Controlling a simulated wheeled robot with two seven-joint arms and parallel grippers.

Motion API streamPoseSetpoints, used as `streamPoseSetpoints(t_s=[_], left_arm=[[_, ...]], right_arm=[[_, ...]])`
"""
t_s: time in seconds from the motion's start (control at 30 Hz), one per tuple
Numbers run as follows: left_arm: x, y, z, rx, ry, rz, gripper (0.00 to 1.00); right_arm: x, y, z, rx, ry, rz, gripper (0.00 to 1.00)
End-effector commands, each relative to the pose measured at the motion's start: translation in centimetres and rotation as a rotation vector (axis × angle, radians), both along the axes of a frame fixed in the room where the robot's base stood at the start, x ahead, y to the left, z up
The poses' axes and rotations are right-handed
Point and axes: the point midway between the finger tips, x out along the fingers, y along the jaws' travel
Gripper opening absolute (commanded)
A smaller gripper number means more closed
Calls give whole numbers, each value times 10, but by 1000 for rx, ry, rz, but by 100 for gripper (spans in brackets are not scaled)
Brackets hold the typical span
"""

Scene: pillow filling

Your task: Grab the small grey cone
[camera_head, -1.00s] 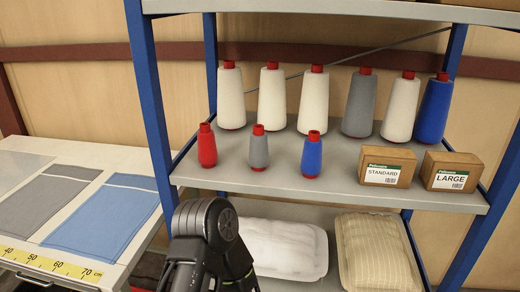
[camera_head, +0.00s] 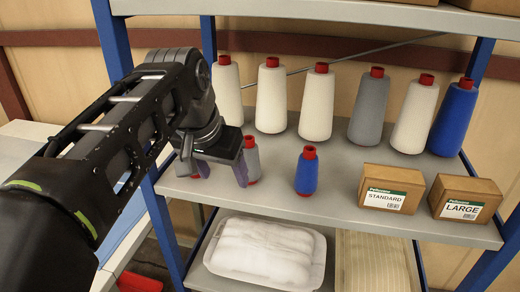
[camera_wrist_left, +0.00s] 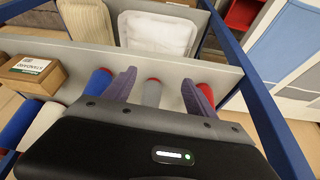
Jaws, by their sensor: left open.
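The small grey cone (camera_head: 252,160) stands on the middle shelf, partly hidden by a purple finger of my left gripper (camera_head: 214,180) in the head view. In the left wrist view the grey cone (camera_wrist_left: 152,93) with its red tip appears between the two spread fingers of the left gripper (camera_wrist_left: 157,78). The gripper is open and holds nothing; I cannot tell how far the fingers are from the cone. The small red cone (camera_wrist_left: 206,92) is beside the right finger in the wrist view, mostly hidden in the head view. My right gripper is out of view.
The small blue cone (camera_head: 306,172) stands right of the grey one. Several large cones, including a grey one (camera_head: 368,110), line the shelf's back. Boxes marked STANDARD (camera_head: 392,188) and LARGE (camera_head: 465,199) sit at right. A blue post (camera_head: 167,232) rises at the left.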

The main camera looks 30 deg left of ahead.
Motion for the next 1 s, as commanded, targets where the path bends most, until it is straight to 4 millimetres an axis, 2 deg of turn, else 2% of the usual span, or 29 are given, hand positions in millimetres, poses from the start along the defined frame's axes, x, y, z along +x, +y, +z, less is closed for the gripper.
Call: streamPoseSetpoints(t_s=[0.37,0.53,0.67,1.0], left_arm=[[-3,-1,3,5,4,2,65],[5,2,4,3,7,4,65],[24,7,5,2,8,5,65],[96,25,5,0,7,3,65]], right_arm=[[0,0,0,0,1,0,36],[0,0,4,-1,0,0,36],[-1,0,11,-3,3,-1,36],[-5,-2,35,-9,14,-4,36]])
